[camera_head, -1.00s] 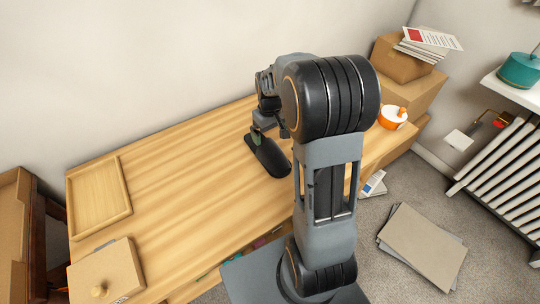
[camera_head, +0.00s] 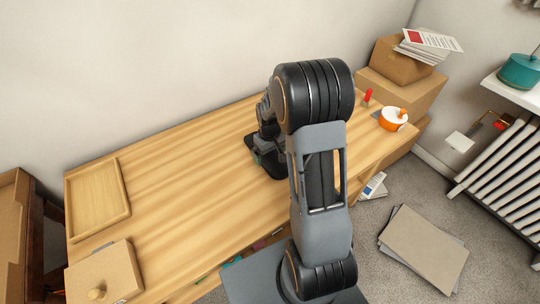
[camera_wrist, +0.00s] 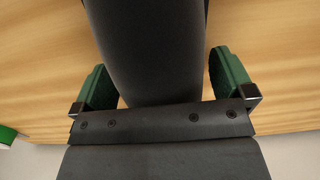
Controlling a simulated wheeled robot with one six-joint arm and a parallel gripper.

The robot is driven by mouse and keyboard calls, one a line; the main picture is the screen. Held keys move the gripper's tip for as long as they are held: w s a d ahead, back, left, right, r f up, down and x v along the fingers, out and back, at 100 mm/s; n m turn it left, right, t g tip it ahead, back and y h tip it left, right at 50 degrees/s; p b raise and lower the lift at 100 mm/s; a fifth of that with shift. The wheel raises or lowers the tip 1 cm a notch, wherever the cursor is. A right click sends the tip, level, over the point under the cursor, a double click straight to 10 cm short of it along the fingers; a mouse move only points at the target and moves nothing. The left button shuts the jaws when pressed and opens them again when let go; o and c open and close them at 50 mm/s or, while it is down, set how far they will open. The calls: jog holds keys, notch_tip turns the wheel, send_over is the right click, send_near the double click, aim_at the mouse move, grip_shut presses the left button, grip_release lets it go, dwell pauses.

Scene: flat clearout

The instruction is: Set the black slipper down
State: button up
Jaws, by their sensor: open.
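The black slipper (camera_head: 270,167) lies on the wooden table (camera_head: 180,190), mostly hidden behind my arm in the head view. In the wrist view the slipper (camera_wrist: 152,50) runs between the two green fingers of my gripper (camera_wrist: 162,88). The fingers are open, one on each side of the slipper. A gap shows at the right finger; the left finger is close to the slipper, and I cannot tell whether it touches.
A wooden tray (camera_head: 98,200) and a cardboard box with a knob (camera_head: 105,275) are at the table's left end. An orange and white pot (camera_head: 393,118) and a red object (camera_head: 367,97) are at the right end. The table's middle is clear.

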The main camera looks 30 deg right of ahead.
jog(key=c, duration=0.9)
jog(key=shift+r, duration=0.15)
